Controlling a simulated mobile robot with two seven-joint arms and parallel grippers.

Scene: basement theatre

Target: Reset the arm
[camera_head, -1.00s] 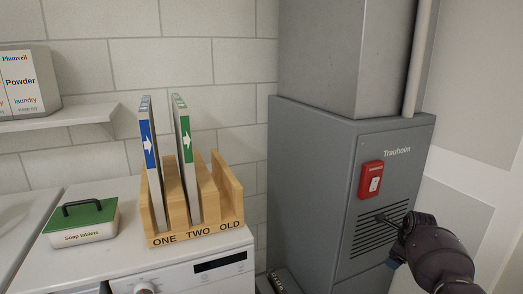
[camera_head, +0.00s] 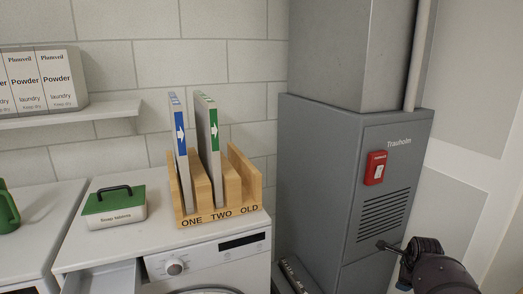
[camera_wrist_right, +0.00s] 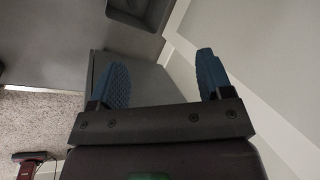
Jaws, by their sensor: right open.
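My right gripper (camera_head: 392,247) is at the lower right of the head view, in front of the grey Trauholm cabinet (camera_head: 310,165), below its vent slots. In the right wrist view its two blue fingers (camera_wrist_right: 160,80) are spread apart with nothing between them. My right arm comes in from the lower right corner of the head view. My left arm and gripper are not in view.
A wooden rack (camera_head: 249,183) with two upright panels stands on the white washer (camera_head: 222,257). A green-lidded soap tablets box (camera_head: 118,212) sits left of it. A red switch (camera_head: 375,168) is on the cabinet.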

